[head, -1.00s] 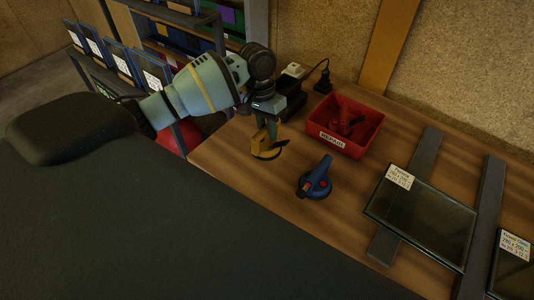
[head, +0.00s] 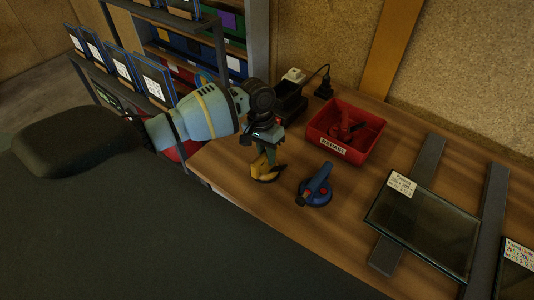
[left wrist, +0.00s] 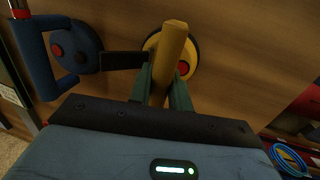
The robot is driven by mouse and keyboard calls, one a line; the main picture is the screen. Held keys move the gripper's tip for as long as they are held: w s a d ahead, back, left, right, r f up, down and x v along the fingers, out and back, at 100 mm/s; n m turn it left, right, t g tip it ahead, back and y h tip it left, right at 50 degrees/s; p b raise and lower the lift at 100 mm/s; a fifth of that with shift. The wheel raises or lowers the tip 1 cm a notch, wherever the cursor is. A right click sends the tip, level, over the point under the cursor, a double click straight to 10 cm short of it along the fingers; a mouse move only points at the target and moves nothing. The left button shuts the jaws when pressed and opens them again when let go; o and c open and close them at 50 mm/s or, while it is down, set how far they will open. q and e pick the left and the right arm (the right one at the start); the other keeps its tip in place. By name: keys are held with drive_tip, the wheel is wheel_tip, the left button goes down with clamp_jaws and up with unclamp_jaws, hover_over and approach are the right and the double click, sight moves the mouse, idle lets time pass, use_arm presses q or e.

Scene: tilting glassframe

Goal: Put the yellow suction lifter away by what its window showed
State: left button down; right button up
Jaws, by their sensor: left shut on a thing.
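The yellow suction lifter (head: 264,174) is at the left part of the wooden bench, left of the blue suction lifter (head: 316,190). My left gripper (head: 267,153) is above it and shut on its handle. In the left wrist view the yellow handle (left wrist: 171,50) stands between the green fingers (left wrist: 160,85), with the round pad and a red button behind it. I cannot tell whether its pad touches the bench. Its window is not readable. The red bin (head: 342,149) labelled REPAIR holds a red lifter (head: 346,128). My right gripper is not in view.
A black open tray (head: 290,103) stands behind my gripper, beside a white plug adapter (head: 294,76). Glass panes (head: 425,230) lie on dark rails to the right. Racks with labelled panels (head: 155,80) stand beyond the bench's left end.

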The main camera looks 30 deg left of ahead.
use_arm(q)
drive_tip(key=c, duration=1.7)
unclamp_jaws()
drive_tip(key=shift+f, duration=0.1)
drive_tip(key=o, duration=0.4)
drive_tip(key=s+v, duration=0.1)
drive_tip(key=v, duration=1.1)
drive_tip(key=shift+w+p, duration=0.35)
drive_tip(key=shift+w, duration=0.15)
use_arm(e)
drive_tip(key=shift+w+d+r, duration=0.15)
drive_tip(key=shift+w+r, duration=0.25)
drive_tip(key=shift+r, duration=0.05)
